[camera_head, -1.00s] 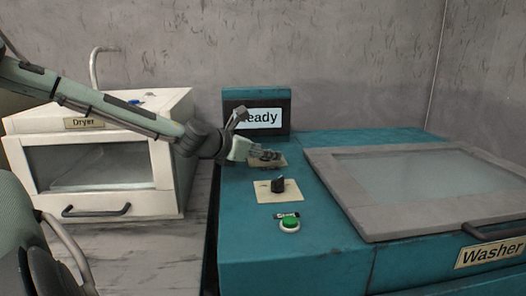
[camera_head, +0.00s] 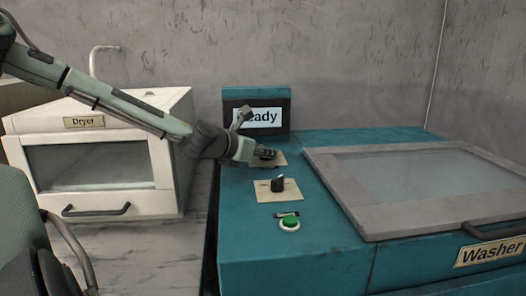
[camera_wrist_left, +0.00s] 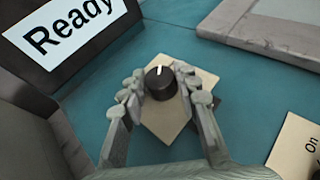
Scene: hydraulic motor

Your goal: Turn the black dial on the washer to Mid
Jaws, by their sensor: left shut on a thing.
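The teal washer (camera_head: 250,235) fills the right half of the head view. My left gripper (camera_head: 268,154) is at the rear dial on its top. In the left wrist view, my left gripper (camera_wrist_left: 162,90) has its fingers on both sides of the round black dial (camera_wrist_left: 160,82) and is shut on it. The dial's white pointer mark points about straight up in that view. The dial sits on a beige plate (camera_wrist_left: 178,122); its labels are hidden or unreadable. A second black dial (camera_head: 278,184) stands on a nearer beige plate, apart from the gripper. My right gripper is not in view.
A display reading "Ready" (camera_head: 258,118) stands behind the dials. A green button (camera_head: 289,224) is in front of the nearer dial. The washer's grey-framed glass lid (camera_head: 400,185) is closed at right. A white dryer (camera_head: 95,160) stands at left.

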